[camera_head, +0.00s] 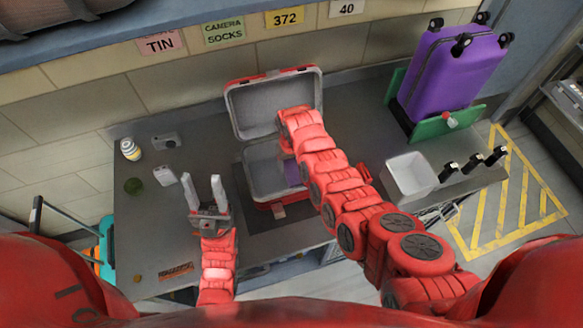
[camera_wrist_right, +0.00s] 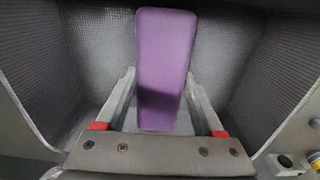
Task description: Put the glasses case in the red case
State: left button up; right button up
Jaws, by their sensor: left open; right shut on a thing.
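The red case (camera_head: 262,172) lies open on the counter, its grey-lined lid raised at the back. The purple glasses case (camera_wrist_right: 165,65) is between the fingers of my right gripper (camera_wrist_right: 160,85), which is shut on it. The right wrist view shows it within the grey-lined walls of the red case; I cannot tell if it touches the bottom. In the head view, part of the glasses case (camera_head: 291,172) shows beside my right arm, which hides the right fingers. My left gripper (camera_head: 204,190) is open and empty, left of the red case.
A purple suitcase (camera_head: 452,70) stands at the back right. A white bin (camera_head: 411,175) is right of my right arm.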

jog(key=shift+s+f, duration=0.1)
jog(key=shift+f, duration=1.05)
jog(key=shift+f, duration=0.2)
jog(key=o, duration=1.5)
jog(key=shift+c, duration=0.2)
jog(key=shift+r, duration=0.1)
